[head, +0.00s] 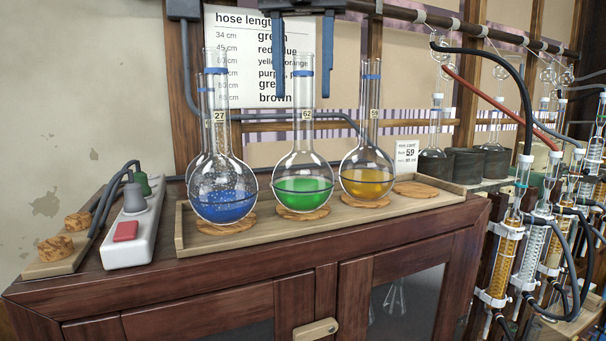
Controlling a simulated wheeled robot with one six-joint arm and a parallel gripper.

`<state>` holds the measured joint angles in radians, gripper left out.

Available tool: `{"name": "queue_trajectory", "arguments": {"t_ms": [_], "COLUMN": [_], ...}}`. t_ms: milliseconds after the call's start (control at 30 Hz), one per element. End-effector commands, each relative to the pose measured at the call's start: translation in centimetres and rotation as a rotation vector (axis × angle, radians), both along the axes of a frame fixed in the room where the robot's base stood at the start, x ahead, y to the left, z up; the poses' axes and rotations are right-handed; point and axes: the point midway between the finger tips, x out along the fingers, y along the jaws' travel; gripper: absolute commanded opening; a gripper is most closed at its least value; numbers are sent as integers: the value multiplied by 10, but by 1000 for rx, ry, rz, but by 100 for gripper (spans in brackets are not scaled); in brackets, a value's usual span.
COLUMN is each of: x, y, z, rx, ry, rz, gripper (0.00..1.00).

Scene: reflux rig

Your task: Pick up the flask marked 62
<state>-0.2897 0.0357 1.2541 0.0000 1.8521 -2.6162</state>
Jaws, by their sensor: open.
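The flask marked 62 (303,190) holds green liquid. It stands upright on a cork ring in a wooden tray (330,237), between the flask marked 27 (223,196) with blue liquid and the flask marked 59 (367,177) with yellow liquid. My gripper (300,90) hangs at the top of the head view, its two dark fingers pointing down and apart. The fingers show on either side of the 62 flask's upper neck in the picture. I cannot tell how far they are from the neck in depth. Nothing appears held.
An empty cork ring (416,190) lies at the tray's right end. A power strip (133,232) with plugs and cables stands left of the tray. Glass columns (508,240) and hoses crowd the right side. A wall chart (235,90) hangs behind the flasks.

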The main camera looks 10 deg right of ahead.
Motion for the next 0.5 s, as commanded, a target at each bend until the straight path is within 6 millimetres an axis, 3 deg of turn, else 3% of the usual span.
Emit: {"name": "queue_trajectory", "arguments": {"t_ms": [200,500], "x": [-1,0], "y": [0,0], "z": [-21,-24], "rx": [0,1], "ry": [0,0], "rz": [-2,-2], "gripper": [47,43]}}
